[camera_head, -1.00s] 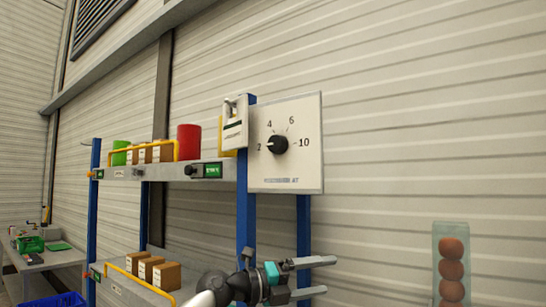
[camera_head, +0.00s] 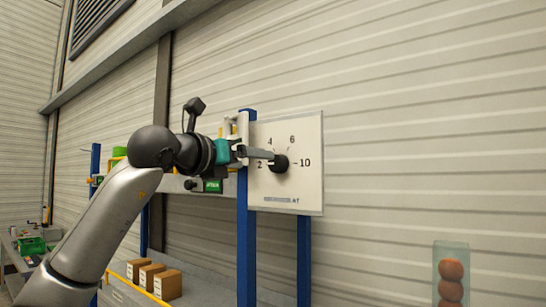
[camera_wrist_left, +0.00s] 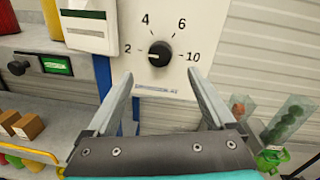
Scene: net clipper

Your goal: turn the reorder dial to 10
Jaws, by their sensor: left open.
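The reorder dial is a round black knob (camera_head: 280,163) on a white panel (camera_head: 310,185), with the numbers 2, 4, 6 and 10 around it. It also shows in the left wrist view (camera_wrist_left: 160,53), where its white pointer mark is on the left side, toward the 2. My left gripper (camera_head: 260,154) is in front of the panel, its fingers pointing at the knob. In the left wrist view its two fingers (camera_wrist_left: 160,75) are spread apart, with the knob beyond and between their tips, not gripped. My right gripper is out of view.
Blue posts (camera_head: 247,225) carry the panel and a shelf to its left. A white dispenser box (camera_wrist_left: 87,22) sits just left of the dial. Cardboard boxes (camera_head: 166,285) stand on a lower shelf. A clear tube of reddish balls (camera_head: 451,270) stands at lower right.

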